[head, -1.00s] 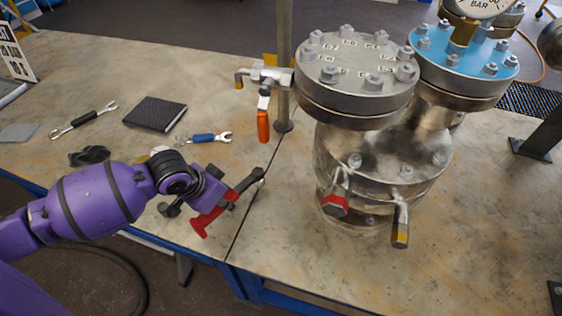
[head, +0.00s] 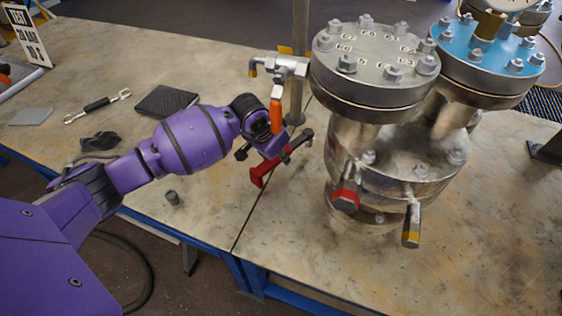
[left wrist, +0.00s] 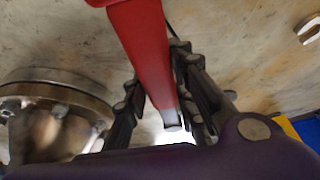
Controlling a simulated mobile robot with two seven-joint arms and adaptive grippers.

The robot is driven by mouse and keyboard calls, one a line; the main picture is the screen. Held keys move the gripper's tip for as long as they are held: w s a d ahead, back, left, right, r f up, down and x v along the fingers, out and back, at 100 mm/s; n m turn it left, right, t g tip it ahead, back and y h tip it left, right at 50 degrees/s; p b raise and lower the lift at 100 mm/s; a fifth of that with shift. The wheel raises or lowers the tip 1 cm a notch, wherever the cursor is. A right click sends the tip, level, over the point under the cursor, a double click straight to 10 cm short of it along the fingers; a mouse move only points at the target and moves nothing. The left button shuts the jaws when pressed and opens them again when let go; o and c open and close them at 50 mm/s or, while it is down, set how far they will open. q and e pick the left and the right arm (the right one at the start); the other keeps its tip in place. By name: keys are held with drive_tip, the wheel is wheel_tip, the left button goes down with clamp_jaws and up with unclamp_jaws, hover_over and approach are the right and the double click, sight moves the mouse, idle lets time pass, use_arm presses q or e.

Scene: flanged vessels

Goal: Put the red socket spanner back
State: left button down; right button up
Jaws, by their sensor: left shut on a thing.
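The red socket spanner (head: 259,174) is held in my left gripper (head: 275,155), in front of the vessels in the head view. Its red end points toward the near left and its dark end toward the vessel. In the left wrist view the red bar of the spanner (left wrist: 140,35) runs between the dark fingers of my left gripper (left wrist: 155,95), which are shut on it. The spanner appears to be above the table; its exact height is hard to tell. My right gripper is not in view.
The grey-lidded vessel (head: 375,60) and blue-lidded vessel (head: 490,55) stand at the right. A valve with an orange handle (head: 276,112) is close behind my gripper. A spanner (head: 97,103), black pad (head: 167,101) and small dark cylinder (head: 172,197) lie on the table (head: 210,215).

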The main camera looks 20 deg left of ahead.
use_arm(q)
drive_tip(key=shift+w+d+f, duration=0.15)
drive_tip(key=shift+w+f, duration=0.1)
wheel_tip(320, 180, down, 3)
drive_tip(key=shift+r, duration=0.2)
drive_tip(key=shift+f, duration=0.1)
drive_tip(key=shift+f, duration=0.15)
drive_tip(key=c, duration=1.5)
unclamp_jaws()
drive_tip(key=shift+o, duration=0.2)
